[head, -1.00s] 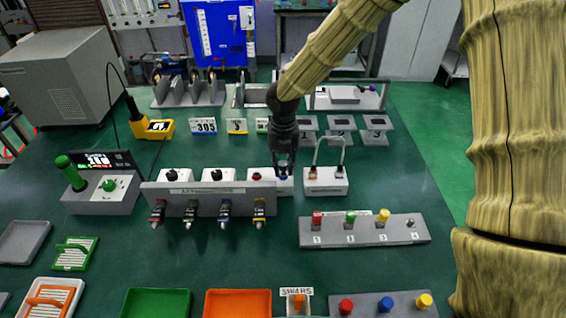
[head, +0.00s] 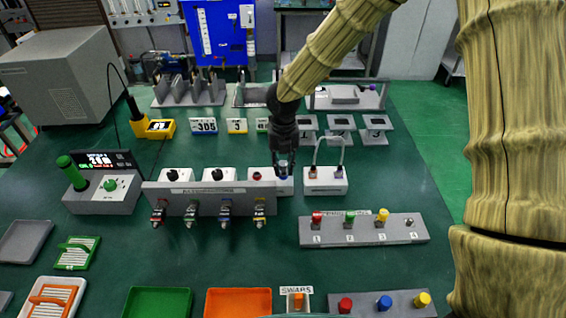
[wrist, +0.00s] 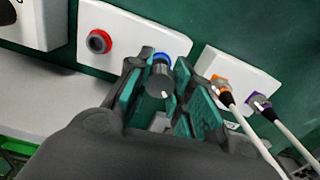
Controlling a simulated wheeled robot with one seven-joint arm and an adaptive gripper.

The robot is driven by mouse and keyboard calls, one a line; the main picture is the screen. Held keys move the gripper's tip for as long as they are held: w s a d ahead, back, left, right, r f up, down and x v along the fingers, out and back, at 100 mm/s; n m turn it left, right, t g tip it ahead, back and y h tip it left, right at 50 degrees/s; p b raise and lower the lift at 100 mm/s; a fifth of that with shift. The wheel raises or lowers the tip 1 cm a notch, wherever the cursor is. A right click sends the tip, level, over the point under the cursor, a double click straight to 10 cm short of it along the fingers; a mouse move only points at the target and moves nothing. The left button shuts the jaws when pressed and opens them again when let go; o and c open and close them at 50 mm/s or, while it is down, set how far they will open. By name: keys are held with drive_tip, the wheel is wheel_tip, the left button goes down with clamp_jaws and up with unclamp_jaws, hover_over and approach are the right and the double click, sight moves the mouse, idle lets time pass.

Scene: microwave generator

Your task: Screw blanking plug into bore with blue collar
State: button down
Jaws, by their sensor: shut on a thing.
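The blanking plug (wrist: 161,80) is dark grey with a small white mark on its face. In the wrist view it sits between the green-padded fingers of my gripper (wrist: 163,68), which is shut on it. The blue collar (wrist: 162,59) shows right behind the plug, on a white block that also bears a red collar (wrist: 99,41). The plug is in line with the blue-collared bore; its depth is hidden. In the head view my gripper (head: 283,166) reaches down to that white block (head: 258,187), with a bit of blue (head: 284,177) at its tips.
To the right, a white block (head: 325,187) carries orange and purple connectors with cables looping up close to my fingers. A grey panel (head: 209,205) with several hanging connectors stands in front. A numbered grey rail (head: 364,236) lies nearer at the right.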

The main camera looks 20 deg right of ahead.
drive_tip(key=shift+f, duration=1.1)
idle(0.6)
drive_tip(key=c, duration=1.2)
unclamp_jaws()
wheel_tip(320, 180, up, 12)
drive_tip(key=shift+f, duration=0.1)
